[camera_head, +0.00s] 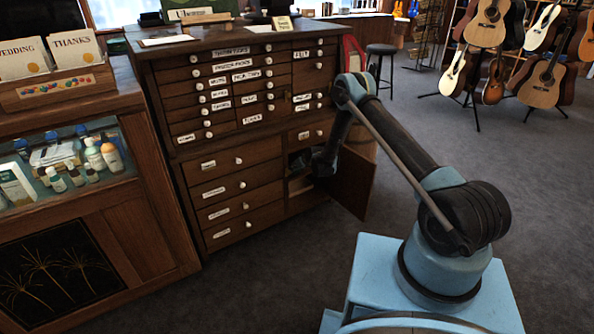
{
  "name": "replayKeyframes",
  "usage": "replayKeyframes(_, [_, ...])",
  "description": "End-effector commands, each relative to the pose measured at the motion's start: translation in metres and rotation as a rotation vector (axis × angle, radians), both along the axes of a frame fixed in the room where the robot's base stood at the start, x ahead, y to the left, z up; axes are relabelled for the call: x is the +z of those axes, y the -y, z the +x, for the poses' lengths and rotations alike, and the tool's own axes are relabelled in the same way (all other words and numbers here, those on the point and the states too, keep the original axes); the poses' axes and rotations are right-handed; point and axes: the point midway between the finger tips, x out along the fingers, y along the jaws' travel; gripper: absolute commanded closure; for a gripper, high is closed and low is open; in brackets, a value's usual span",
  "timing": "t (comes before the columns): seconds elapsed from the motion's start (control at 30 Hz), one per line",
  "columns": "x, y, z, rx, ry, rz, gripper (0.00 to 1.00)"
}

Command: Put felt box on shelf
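A wooden cabinet (240,180) with many labelled drawers stands at the centre. Its lower right compartment is open, with the door (355,182) swung out to the right. A shelf board (299,183) shows dimly inside the compartment. My arm reaches over from the right, and my gripper (316,161) is at the compartment's opening, behind the door's upper left edge. The gripper is dark and small, so its fingers and anything in them cannot be made out. I cannot identify a felt box; the compartment's inside is mostly in shadow.
A glass display counter (120,215) with bottles stands at the left, with a card holder (65,88) on top. A stool (381,62) and several guitars on stands (478,82) are at the back right. Carpet (540,190) is clear at the right.

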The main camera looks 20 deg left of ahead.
Motion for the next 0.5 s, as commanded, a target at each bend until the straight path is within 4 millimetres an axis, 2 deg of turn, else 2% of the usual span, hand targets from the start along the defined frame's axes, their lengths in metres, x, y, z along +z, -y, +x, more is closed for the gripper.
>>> replayKeyframes(0.17, [0.013, 0.010, -0.008, -0.001, -0.001, 0.000, 0.43])
replayKeyframes(0.5, [0.051, 0.039, -0.032, -0.001, 0.001, 0.000, 0.43])
